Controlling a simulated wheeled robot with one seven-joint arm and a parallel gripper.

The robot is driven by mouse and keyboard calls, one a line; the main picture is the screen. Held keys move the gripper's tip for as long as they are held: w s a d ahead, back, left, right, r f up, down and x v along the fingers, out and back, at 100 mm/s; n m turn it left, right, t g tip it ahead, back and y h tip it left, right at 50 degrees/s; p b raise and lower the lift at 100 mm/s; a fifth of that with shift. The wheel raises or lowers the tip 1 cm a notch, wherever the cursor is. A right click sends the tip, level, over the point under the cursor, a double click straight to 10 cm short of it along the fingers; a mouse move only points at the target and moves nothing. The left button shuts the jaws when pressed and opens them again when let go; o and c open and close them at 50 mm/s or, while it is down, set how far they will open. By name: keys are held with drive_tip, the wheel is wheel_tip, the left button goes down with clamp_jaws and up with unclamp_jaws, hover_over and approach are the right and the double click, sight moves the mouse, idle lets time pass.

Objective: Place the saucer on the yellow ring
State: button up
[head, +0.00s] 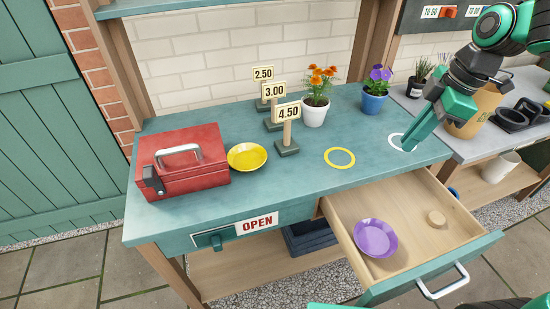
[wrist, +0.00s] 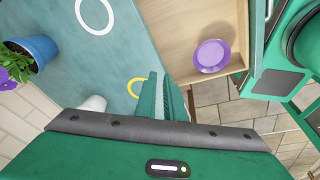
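A purple saucer (head: 376,238) lies in the open drawer, towards its front left. It also shows in the wrist view (wrist: 212,55). A yellow saucer (head: 247,156) sits on the teal bench beside the red box. The yellow ring (head: 340,158) is a flat, empty outline on the bench top, and part of it shows in the wrist view (wrist: 134,88). My gripper (head: 408,145) is above the bench's right side near the white ring, fingers pointing down. In the wrist view its fingers (wrist: 165,95) lie close together with nothing seen between them.
Price signs (head: 287,130), an orange-flowered pot (head: 314,111) and a blue pot (head: 374,101) stand behind the yellow ring. A red box (head: 182,160) is at left. The white ring (head: 398,143) is empty.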

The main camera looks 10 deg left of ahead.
drive_tip(key=w+a+n+y, duration=0.1)
drive_tip(key=w+a+n, duration=0.3)
drive_tip(key=a+n, duration=0.4)
drive_tip(key=n+g+y, duration=0.2)
drive_tip(key=n+g, duration=0.1)
drive_tip(key=n, duration=1.1)
hover_over(270, 160)
drive_tip(key=d, duration=0.3)
drive_tip(key=f, duration=0.5)
drive_tip(key=shift+w+a+f, duration=0.2)
drive_tip(key=shift+w+f, duration=0.05)
drive_tip(key=shift+w, duration=0.15)
drive_tip(key=shift+x, duration=3.05)
clamp_jaws()
drive_tip(key=shift+t, duration=0.3)
